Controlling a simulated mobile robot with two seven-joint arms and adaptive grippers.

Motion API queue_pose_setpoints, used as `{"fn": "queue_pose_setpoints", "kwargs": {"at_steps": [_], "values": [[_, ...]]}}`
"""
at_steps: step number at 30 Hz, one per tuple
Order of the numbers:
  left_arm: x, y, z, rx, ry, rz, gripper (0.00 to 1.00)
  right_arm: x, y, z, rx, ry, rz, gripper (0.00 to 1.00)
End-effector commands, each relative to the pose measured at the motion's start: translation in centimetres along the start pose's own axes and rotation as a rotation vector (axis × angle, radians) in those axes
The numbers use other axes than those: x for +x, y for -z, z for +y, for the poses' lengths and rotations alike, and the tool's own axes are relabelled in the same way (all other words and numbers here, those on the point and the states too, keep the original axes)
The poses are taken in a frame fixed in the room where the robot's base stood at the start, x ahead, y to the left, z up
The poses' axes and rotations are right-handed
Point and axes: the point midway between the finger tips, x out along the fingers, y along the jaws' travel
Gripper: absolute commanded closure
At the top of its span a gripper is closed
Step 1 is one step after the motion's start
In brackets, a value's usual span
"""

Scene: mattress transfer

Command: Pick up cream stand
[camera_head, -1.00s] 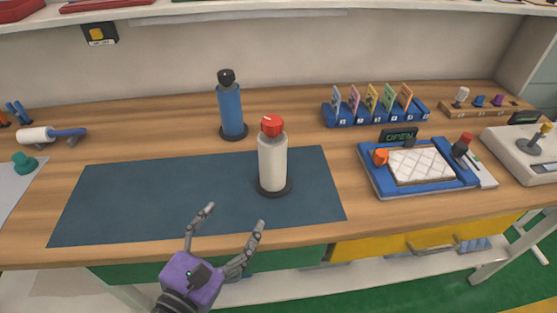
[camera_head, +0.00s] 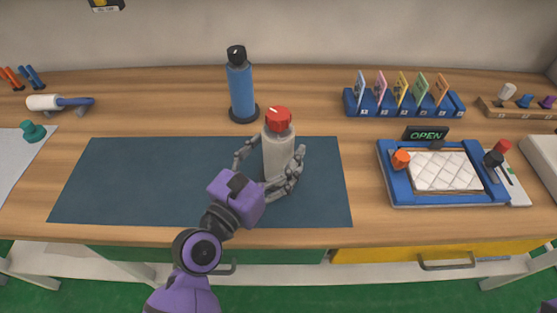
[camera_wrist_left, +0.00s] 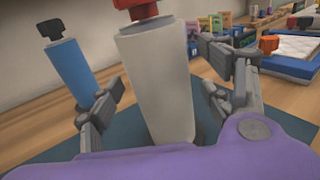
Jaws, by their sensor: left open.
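The cream stand (camera_head: 278,155) is an upright cream cylinder with a red top, standing on the dark mat (camera_head: 120,185). In the left wrist view the cream stand (camera_wrist_left: 160,85) rises between the two fingers. My left gripper (camera_head: 268,165) is open, with one finger on each side of the stand. The wrist view also shows the open left gripper (camera_wrist_left: 172,100); a gap shows at the left finger, and whether the right finger touches cannot be told. The stand's foot is hidden behind the hand. My right gripper is not in view.
A blue stand with a black top (camera_head: 240,88) is just behind and left of the cream one. A blue tray with a white quilted pad (camera_head: 385,185) lies to the right. A card rack (camera_head: 405,107) stands behind it. The mat's left part is clear.

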Motion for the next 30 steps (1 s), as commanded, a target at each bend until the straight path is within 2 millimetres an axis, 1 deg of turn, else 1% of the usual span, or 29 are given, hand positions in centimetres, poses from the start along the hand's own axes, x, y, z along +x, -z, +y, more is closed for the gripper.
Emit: {"fn": "queue_pose_setpoints", "kwargs": {"at_steps": [1,3,10,11,27,30], "values": [[0.67,-0.15,-0.02,0.000,0.001,-0.002,0.28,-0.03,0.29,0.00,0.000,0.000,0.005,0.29],[1.12,-0.04,-0.01,0.000,0.000,-0.001,0.28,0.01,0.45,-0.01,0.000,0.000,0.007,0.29],[1.29,0.06,0.00,0.000,0.000,0.001,0.28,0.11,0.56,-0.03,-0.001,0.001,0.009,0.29],[1.28,0.06,0.01,0.000,0.000,0.001,0.29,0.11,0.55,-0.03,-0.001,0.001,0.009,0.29],[1.25,0.07,0.02,0.000,-0.001,0.001,1.00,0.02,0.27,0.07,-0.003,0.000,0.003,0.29],[1.25,0.07,0.02,0.000,-0.001,0.001,1.00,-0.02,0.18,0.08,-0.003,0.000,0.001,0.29]]}}
